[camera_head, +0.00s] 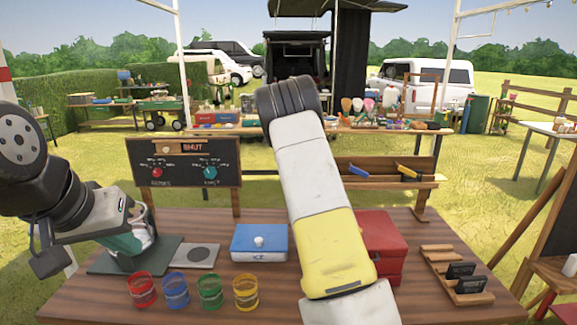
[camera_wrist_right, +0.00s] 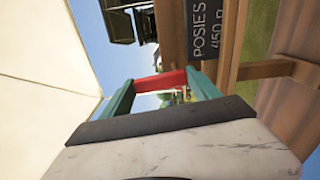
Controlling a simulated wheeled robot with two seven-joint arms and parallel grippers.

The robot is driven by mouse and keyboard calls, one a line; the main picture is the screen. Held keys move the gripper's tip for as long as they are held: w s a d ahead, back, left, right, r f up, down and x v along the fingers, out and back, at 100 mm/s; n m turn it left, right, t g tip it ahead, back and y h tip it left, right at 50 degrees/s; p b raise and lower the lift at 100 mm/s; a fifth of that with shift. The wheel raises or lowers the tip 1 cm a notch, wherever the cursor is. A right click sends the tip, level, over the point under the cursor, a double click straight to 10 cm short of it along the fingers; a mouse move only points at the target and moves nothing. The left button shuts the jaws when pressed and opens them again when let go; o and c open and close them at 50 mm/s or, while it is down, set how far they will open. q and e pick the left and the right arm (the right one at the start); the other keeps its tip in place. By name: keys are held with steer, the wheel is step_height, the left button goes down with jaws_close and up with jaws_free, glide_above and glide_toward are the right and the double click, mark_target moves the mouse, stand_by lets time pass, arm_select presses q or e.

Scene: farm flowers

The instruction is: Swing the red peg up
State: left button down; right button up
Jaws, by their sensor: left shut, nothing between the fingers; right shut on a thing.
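In the right wrist view, the two green fingers of my right gripper (camera_wrist_right: 160,85) are closed on a red peg (camera_wrist_right: 161,82), which spans between them beside a dark sign reading POSIES. In the head view, my right arm crosses the middle, and its gripper and the red peg cannot be made out there. My left gripper (camera_head: 138,240), teal, is shut and empty above a dark green mat at the left of the table.
A board (camera_head: 185,165) with a SHUT plate and red and teal knobs stands behind the wooden table (camera_head: 225,222). A blue box (camera_head: 260,250), several coloured cups (camera_head: 177,292), a red box (camera_head: 385,235) and a wooden rack (camera_head: 452,268) crowd the tabletop.

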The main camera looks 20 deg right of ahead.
steer(key=o, duration=1.4)
steer(key=v, duration=0.8)
steer(key=shift+w, duration=0.1)
